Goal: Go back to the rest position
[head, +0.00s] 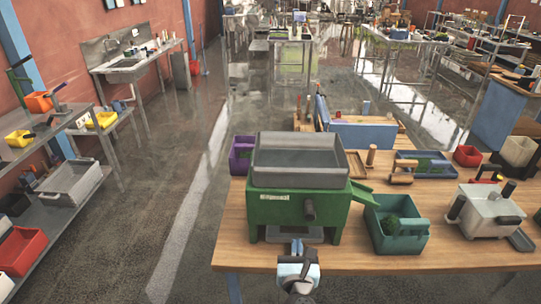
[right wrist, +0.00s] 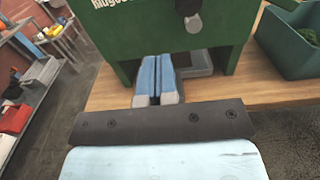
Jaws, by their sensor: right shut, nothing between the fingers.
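My right gripper (head: 297,247) is in front of the green powder filler (head: 300,209), near the table's front edge. In the right wrist view its two blue fingers (right wrist: 155,80) lie side by side, shut with nothing between them. They point toward the opening under the filler's body (right wrist: 160,25). The filler has a grey hopper (head: 300,177) on top and a dark knob (head: 310,209) on its front. A grey plate (right wrist: 200,67) shows at its base. My left gripper is not in view.
The wooden table (head: 400,262) also holds a teal bin (head: 408,241) with something green inside, a white machine (head: 490,212), a blue tray (head: 428,163) and a purple bin (head: 240,160). A shelf unit (head: 75,197) stands at the left. The floor between is clear.

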